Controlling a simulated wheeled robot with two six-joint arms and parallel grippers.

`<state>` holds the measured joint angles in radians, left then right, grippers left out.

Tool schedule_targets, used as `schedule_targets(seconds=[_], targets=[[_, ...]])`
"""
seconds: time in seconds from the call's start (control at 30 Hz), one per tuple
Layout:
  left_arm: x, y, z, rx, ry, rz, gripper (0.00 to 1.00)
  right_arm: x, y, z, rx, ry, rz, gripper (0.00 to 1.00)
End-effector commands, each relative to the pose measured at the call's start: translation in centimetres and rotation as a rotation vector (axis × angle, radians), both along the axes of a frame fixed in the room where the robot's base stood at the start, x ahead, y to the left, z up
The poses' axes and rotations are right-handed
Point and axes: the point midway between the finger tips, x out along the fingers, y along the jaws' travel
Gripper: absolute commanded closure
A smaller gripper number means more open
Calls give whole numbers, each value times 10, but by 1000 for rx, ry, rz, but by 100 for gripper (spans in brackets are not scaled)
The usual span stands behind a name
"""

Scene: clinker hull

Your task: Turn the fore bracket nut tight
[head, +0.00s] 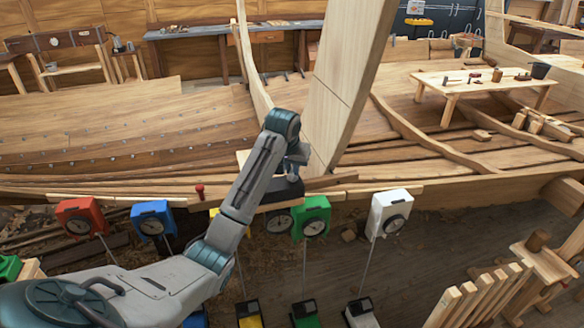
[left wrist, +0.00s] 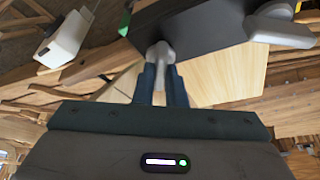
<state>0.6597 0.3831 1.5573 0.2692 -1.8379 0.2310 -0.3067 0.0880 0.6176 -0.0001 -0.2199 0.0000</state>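A dark bracket (head: 283,193) sits on the hull's edge at the foot of the tall pale plank. In the left wrist view the dark bracket (left wrist: 205,28) carries a grey winged nut (left wrist: 160,52) and a second grey piece (left wrist: 280,28) further right. My left gripper (head: 293,176) is down at the bracket; in the wrist view its two fingers (left wrist: 162,72) are close together on either side of the grey nut's end and look shut on it. I cannot tell from the pictures whether this nut is the fore one. My right gripper is not in view.
Red (head: 80,217), blue (head: 153,219), green (head: 312,217) and white (head: 390,212) dial boxes stand along the hull's near side. A small red knob (head: 199,191) stands on the edge. A low wooden table (head: 470,82) holds tools at the back right.

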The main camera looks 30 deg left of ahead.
Motion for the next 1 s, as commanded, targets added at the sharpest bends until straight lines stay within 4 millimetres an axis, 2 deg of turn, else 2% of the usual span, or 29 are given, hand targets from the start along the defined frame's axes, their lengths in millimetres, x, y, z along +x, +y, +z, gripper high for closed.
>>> schedule_targets(seconds=[0.47, 0.67, 1.0], targets=[[0, 1, 0, 0, 0, -74, 100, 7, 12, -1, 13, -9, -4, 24], [0, 2, 0, 1, 0, -206, 100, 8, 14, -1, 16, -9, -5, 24], [0, 4, 0, 0, 0, -493, 100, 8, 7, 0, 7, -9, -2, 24]])
